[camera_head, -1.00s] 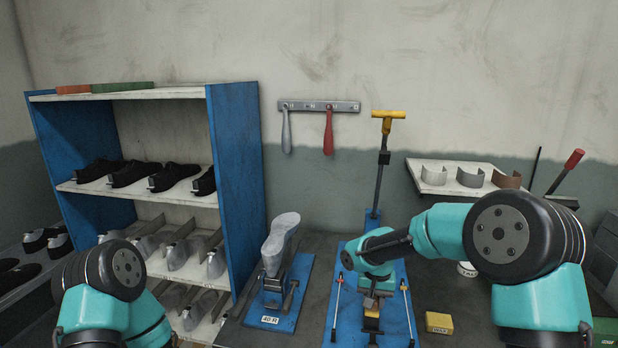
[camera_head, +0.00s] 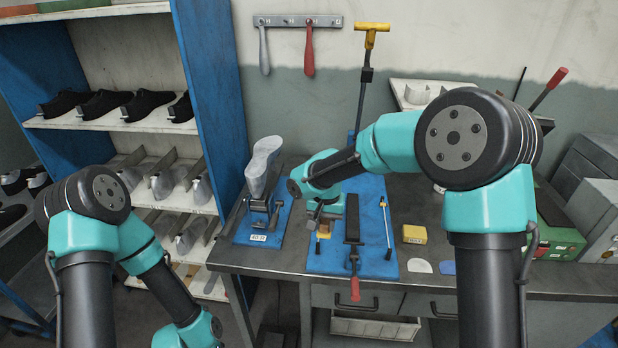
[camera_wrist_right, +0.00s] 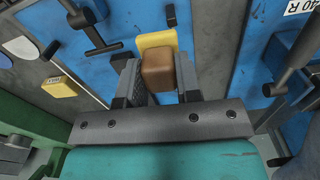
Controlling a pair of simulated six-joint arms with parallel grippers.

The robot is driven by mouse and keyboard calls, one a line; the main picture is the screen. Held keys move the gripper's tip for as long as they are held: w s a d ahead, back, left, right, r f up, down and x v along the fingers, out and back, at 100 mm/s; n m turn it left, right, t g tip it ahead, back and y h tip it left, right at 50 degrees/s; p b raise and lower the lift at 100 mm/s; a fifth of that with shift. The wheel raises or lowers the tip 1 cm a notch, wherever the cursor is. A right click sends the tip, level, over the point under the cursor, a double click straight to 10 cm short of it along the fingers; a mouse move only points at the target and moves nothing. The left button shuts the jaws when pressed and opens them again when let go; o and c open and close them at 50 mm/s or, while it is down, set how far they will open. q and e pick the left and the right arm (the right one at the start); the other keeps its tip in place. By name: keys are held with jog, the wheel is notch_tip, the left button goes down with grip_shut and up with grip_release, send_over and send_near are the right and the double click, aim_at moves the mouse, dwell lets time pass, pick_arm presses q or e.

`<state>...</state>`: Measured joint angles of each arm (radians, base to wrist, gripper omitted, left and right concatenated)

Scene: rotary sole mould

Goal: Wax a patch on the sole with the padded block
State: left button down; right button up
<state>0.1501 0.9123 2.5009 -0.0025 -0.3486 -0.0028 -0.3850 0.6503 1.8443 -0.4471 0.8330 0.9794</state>
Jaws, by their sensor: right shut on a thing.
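The sole (camera_head: 263,163) is grey and faces up on a stand with a blue base (camera_head: 250,237) labelled 40 R, left of the middle in the head view. My right gripper (camera_head: 325,213) is shut on the padded block, right of the sole and apart from it. The block shows best in the right wrist view, as a brown block (camera_wrist_right: 158,72) with a yellow part behind it, between the two fingers (camera_wrist_right: 157,85). In the head view the arm and fingers partly cover it. My left arm comes in at the left; its gripper is out of frame.
A blue board (camera_head: 375,262) carries a red-handled tool (camera_head: 354,240), a thin rod (camera_head: 386,228) and a tall yellow-handled lever (camera_head: 369,60). A yellow block (camera_head: 414,234) lies to the right. A blue shelf (camera_head: 210,90) with shoes stands close on the left.

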jog(key=s+d+r+n, duration=0.2)
jog(key=d+r+n, duration=0.1)
jog(key=d+r, duration=0.9)
jog(key=shift+s+d+r, duration=0.15)
jog(key=shift+s+r, duration=0.2)
jog(key=shift+r, duration=0.5)
